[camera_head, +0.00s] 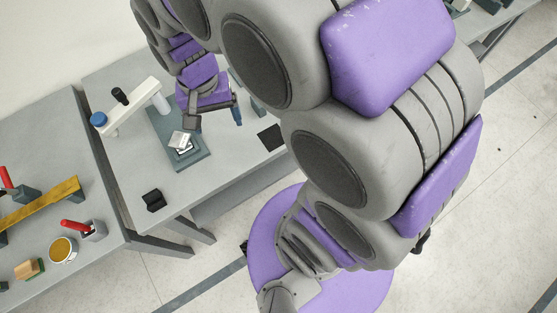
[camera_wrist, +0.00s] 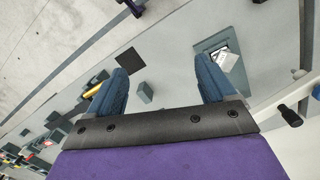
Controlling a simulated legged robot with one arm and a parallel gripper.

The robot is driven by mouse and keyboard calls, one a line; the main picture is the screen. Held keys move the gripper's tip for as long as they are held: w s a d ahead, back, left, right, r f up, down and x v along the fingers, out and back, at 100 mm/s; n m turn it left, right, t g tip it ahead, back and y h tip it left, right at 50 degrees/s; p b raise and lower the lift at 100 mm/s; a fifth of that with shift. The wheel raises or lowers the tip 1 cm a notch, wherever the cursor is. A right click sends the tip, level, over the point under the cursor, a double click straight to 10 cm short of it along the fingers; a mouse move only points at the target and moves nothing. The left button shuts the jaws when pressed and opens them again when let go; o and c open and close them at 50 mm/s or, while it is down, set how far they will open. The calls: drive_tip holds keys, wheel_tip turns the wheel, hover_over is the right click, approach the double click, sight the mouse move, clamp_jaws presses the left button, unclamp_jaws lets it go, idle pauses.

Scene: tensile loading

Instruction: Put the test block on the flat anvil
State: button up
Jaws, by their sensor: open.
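A small silver-white block (camera_head: 181,139), which looks like the test block, sits on or against a pale square piece on the grey-green base plate (camera_head: 196,158) of the bench device. It appears tilted, and I cannot tell how it rests. The block also shows in the wrist view (camera_wrist: 228,61), just right of the right finger. The flat anvil is not clearly distinguishable; it may be the piece under the block. My gripper (camera_head: 214,112) is open and empty, above the table behind and right of the block. In the wrist view its blue fingers (camera_wrist: 162,66) stand wide apart.
The device's white arm (camera_head: 130,107) with blue and black knobs overhangs the plate at left. A black mat (camera_head: 270,137) and a dark notched block (camera_head: 153,200) lie on the table. A left bench (camera_head: 92,190) carries a cup, a yellow bar and red-handled tools.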

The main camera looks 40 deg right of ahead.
drive_tip(key=s+d+n, duration=0.2)
drive_tip(key=s, duration=0.6)
drive_tip(key=s+d+r+n, duration=0.1)
drive_tip(key=s+d+n, duration=0.1)
drive_tip(key=s, duration=0.7)
drive_tip(key=shift+d+r+n+g, duration=0.2)
drive_tip(key=shift+n+g, duration=0.1)
drive_tip(key=shift+g, duration=0.1)
